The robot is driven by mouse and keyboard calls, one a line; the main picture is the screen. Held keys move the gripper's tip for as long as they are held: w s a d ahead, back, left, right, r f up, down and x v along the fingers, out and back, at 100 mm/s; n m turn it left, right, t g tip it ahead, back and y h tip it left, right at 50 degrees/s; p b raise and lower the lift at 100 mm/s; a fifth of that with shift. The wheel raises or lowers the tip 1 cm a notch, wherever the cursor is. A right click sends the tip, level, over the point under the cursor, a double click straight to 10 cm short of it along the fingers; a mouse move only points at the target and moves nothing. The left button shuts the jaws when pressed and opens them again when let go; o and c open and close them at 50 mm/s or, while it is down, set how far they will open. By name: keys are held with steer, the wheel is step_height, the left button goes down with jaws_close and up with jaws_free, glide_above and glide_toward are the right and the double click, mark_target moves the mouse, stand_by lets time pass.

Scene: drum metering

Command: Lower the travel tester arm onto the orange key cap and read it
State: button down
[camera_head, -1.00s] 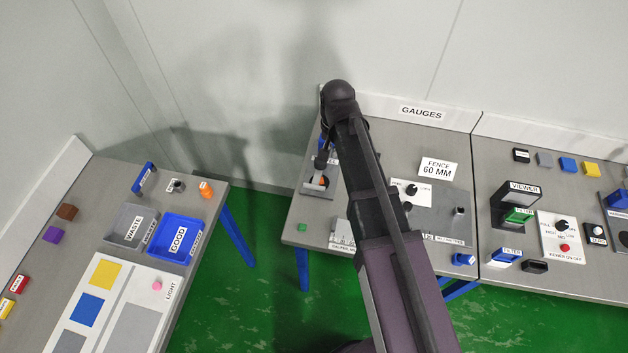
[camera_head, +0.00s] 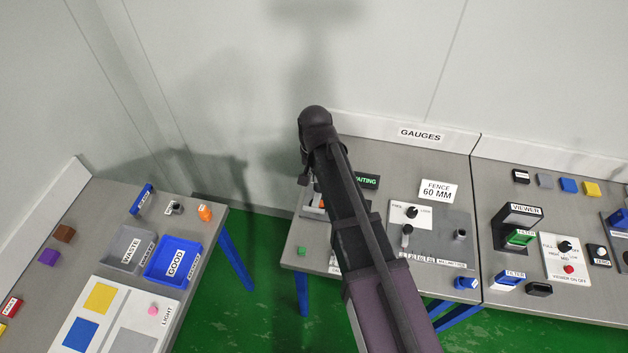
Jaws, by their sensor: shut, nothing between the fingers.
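My arm reaches from the bottom right over the gauges table and hides most of the travel tester (camera_head: 311,212) at its left end. A small orange spot, perhaps the orange key cap (camera_head: 317,187), shows at the tester beside my arm. The tester's arm cannot be made out. A dark display (camera_head: 366,181) with green letters ending in "AITING" shows to the right of my arm. My gripper (camera_head: 304,181) hangs below the rounded wrist, shut and empty, near the tester's upper left. Whether it touches anything cannot be told.
A small green block (camera_head: 301,251) lies at the gauges table's front left corner. A knob panel (camera_head: 417,214) and the 60 MM fence sign (camera_head: 437,190) stand to the right. The left table holds an orange object (camera_head: 205,213), a grey bin (camera_head: 127,246) and a blue bin (camera_head: 176,264).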

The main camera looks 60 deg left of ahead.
mark_target(313, 208)
steer(key=shift+s+d+f+b, duration=0.1)
steer(key=shift+f+b, duration=3.15)
steer(key=shift+f, duration=0.05)
steer(key=shift+s+d+f+b, duration=0.1)
steer(key=shift+f+b, duration=3.1)
steer(key=shift+f, duration=0.1)
steer(key=shift+f, duration=0.1)
